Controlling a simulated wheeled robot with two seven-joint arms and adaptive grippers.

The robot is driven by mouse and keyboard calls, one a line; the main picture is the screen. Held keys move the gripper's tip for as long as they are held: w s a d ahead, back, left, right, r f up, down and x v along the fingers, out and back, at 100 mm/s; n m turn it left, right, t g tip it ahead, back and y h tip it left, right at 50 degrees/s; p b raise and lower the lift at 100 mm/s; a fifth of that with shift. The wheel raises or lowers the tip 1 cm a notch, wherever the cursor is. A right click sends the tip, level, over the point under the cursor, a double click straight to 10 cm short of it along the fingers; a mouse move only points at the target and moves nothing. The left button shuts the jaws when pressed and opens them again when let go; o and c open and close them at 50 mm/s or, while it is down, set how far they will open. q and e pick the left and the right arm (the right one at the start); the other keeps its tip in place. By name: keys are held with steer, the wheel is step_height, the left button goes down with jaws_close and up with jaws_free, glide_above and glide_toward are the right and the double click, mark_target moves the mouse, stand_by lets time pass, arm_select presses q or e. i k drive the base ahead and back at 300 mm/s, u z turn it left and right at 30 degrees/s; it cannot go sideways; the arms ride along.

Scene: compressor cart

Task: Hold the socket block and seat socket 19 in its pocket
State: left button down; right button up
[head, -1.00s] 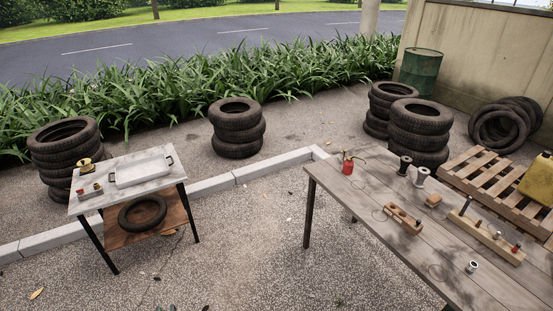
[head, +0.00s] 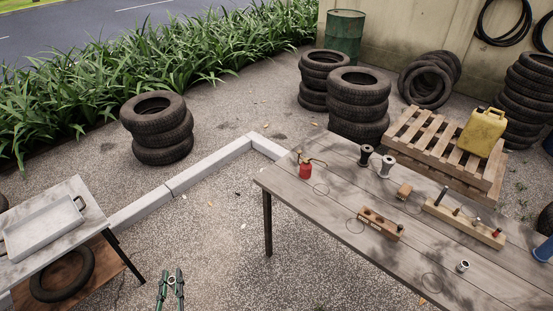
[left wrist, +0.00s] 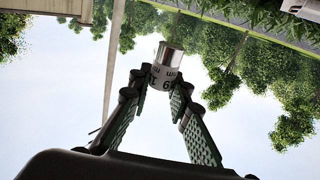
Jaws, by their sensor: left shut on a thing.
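My left gripper (head: 170,284) is low at the bottom of the head view, over the gravel and apart from the table. It is shut on a small silver socket (left wrist: 168,57) with a white band. The band carries dark markings, upside down in the left wrist view, that look like 19 mm. The socket also shows small between the fingers in the head view (head: 171,281). A short wooden block (head: 380,224) with holes and a label lies on the table; it looks like the socket block. My right gripper is not in view.
The plank table (head: 330,175) also bears a long wooden rack (head: 465,221) with upright pieces, a loose metal socket (head: 463,266), a red oil can (head: 305,170) and spools. A side table with a white tray (head: 45,228) stands left. Gravel lies between the tables.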

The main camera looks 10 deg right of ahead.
mark_target(366, 216)
steer(key=z, duration=0.9)
steer(key=i, duration=0.85)
steer(key=z, duration=0.9)
